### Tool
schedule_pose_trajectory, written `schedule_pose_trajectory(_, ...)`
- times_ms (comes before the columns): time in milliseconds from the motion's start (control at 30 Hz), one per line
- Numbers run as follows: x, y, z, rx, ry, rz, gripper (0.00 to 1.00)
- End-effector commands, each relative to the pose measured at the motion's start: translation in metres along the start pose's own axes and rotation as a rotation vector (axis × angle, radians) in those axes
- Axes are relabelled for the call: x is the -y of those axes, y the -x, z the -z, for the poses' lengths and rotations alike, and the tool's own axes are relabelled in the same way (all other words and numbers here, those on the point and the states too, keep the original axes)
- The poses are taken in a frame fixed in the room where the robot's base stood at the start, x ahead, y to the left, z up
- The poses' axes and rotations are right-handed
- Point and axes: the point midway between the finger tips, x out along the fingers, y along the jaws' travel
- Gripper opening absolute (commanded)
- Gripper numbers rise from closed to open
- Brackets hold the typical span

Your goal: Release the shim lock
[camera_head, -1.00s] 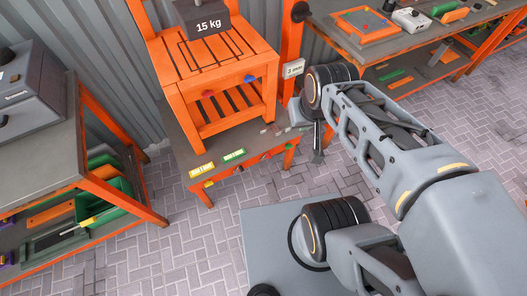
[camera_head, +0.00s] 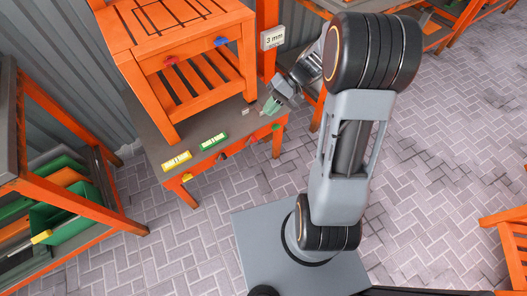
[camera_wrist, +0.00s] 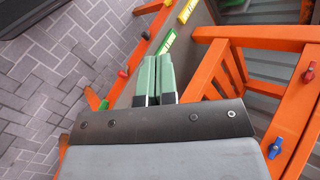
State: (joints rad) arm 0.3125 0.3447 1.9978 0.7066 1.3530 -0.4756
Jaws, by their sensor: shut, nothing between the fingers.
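My gripper (camera_head: 269,106) is at the right front corner of the small workbench (camera_head: 159,141), near its top edge. Its pale green fingers are shut and empty in the wrist view (camera_wrist: 154,60). Along the bench's front edge are small coloured knobs, among them a green knob (camera_head: 276,127) just below my fingers, a red knob (camera_head: 221,156) and a yellow knob (camera_head: 186,178). The orange slatted stand (camera_head: 190,98) on the bench carries a red knob (camera_head: 171,62) and a blue knob (camera_head: 221,41). No label shows which part is the shim lock.
A yellow bar (camera_head: 177,160) and a green bar (camera_head: 213,141) lie on the bench. A "3 mm" sign (camera_head: 272,38) is on the orange post behind. Another orange-framed bench (camera_head: 80,208) stands left. Paved floor (camera_head: 180,235) in front is clear.

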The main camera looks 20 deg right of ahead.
Motion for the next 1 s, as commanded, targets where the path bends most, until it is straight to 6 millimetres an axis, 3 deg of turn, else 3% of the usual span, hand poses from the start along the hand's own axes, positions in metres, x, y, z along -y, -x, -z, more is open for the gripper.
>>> schedule_pose_trajectory(33, -0.041, -0.031, 0.030, 0.020, -0.031, 0.104, 0.00)
schedule_pose_trajectory(200, -0.125, -0.076, 0.102, -0.002, -0.065, 0.471, 0.00)
schedule_pose_trajectory(300, -0.177, -0.099, 0.135, -0.059, -0.070, 0.663, 0.00)
schedule_pose_trajectory(500, -0.266, -0.136, 0.176, -0.210, -0.065, 0.945, 0.00)
schedule_pose_trajectory(600, -0.297, -0.148, 0.186, -0.278, -0.059, 1.033, 0.00)
schedule_pose_trajectory(733, -0.322, -0.159, 0.191, -0.338, -0.054, 1.101, 0.00)
schedule_pose_trajectory(1000, -0.333, -0.162, 0.194, -0.373, -0.050, 1.134, 0.00)
